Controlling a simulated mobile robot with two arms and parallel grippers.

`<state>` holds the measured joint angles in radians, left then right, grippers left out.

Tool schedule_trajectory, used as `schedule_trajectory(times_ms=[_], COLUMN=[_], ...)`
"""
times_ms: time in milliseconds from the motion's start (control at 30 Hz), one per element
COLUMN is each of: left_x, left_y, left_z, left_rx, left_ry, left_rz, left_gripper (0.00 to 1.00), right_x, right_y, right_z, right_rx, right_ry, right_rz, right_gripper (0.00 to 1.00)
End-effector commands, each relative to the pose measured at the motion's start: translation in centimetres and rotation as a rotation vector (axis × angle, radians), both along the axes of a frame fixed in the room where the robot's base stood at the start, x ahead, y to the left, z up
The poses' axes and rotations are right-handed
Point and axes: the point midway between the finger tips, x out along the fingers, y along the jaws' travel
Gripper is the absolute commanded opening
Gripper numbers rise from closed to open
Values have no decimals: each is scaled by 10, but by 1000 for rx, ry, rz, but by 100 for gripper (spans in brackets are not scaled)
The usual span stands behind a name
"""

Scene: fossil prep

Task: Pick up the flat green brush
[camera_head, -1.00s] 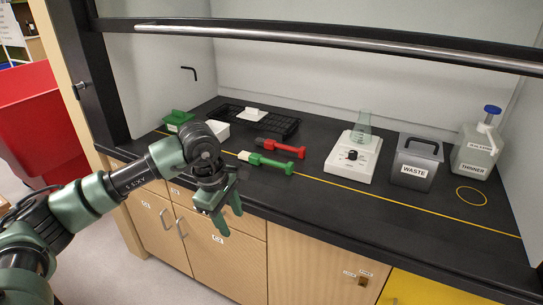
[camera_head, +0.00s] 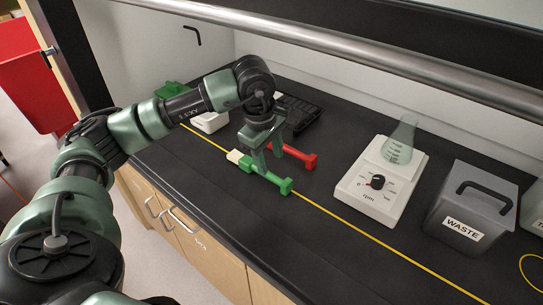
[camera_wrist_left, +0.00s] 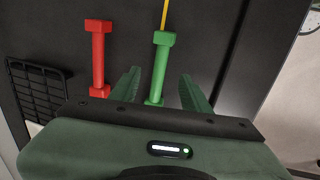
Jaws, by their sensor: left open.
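The flat green brush (camera_head: 268,177) lies on the black bench top, its pale bristle end to the left and its square handle end to the right. My left gripper (camera_head: 273,164) is open above the brush, pointing down. In the left wrist view the green brush (camera_wrist_left: 160,65) runs between the two open fingers (camera_wrist_left: 160,90), and its near end is hidden by my gripper body. I cannot tell whether the fingers touch it. A red brush (camera_head: 300,155) lies behind it, partly hidden by my gripper, and the red brush (camera_wrist_left: 98,60) is left of the fingers in the wrist view.
A white stirrer (camera_head: 372,195) with a glass flask (camera_head: 400,143) stands to the right, then a grey waste bin (camera_head: 470,208). A black rack (camera_head: 300,112) lies behind my gripper. A yellow line (camera_head: 345,224) runs along the bench. The front strip is clear.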

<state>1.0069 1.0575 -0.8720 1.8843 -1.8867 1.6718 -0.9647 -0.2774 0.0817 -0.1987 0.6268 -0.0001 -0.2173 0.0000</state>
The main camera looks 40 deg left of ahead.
Motion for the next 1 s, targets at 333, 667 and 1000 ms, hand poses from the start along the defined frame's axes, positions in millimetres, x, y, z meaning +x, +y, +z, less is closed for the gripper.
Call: schedule_trajectory(times_ms=[333, 667, 1000], left_x=[6, 14, 15], left_y=[-2, -6, -6], left_z=[-33, -74, -76], left_rx=[0, -1, 0], left_ry=[5, 2, 1], left_rz=[0, 0, 0], left_gripper=[47, 47, 19], right_x=[-35, -22, -19], right_y=[1, 3, 3], right_z=[9, 23, 22], right_rx=[-1, 3, 3], right_ry=[50, 29, 25], right_rz=[2, 1, 0], right_gripper=[0, 0, 0])
